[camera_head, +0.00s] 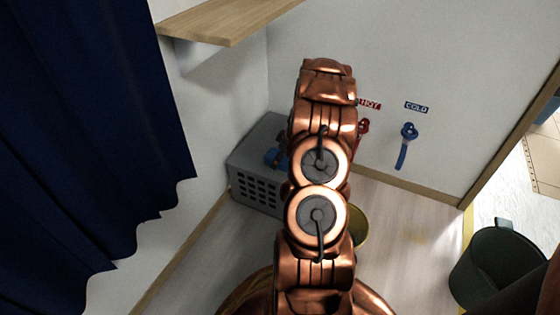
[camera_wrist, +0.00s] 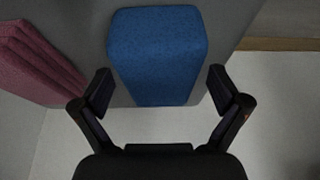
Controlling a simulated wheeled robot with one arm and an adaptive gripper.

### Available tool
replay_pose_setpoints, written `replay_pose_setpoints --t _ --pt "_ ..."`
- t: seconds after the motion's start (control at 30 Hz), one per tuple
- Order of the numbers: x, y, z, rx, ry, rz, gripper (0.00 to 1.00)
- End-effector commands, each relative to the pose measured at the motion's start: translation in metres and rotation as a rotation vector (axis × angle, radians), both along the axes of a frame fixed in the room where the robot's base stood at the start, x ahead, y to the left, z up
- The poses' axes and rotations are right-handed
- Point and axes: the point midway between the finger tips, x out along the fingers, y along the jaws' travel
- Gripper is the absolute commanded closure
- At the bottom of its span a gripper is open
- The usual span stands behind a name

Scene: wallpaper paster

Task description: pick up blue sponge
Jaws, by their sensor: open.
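The blue sponge (camera_wrist: 158,58) is a block with rounded edges, large in the wrist view, upper middle. My gripper (camera_wrist: 158,92) is open, with one dark finger on each side of the sponge's lower part. Gaps show between the fingers and the sponge, and nothing is held. In the head view a small part of the blue sponge (camera_head: 272,157) shows on top of a grey crate (camera_head: 258,190). My copper arm hides the rest there, and my gripper cannot be made out in that view.
A pink-red ridged block (camera_wrist: 38,62) lies left of the sponge. A wooden shelf (camera_head: 222,20) juts from the wall above the crate. A dark blue curtain (camera_head: 90,130) hangs at left. A blue cold tap (camera_head: 408,132) is on the wall; a dark bucket (camera_head: 490,262) stands right.

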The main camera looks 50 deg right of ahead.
Motion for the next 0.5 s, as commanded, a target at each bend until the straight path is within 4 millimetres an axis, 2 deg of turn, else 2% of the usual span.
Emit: replay_pose_setpoints --t 0.23,0.5 --pt "0.0 -0.0001 0.0001 0.0 0.0 0.0 0.02" --pt "-0.0001 -0.0001 0.0001 0.0 0.0 -0.001 0.29"
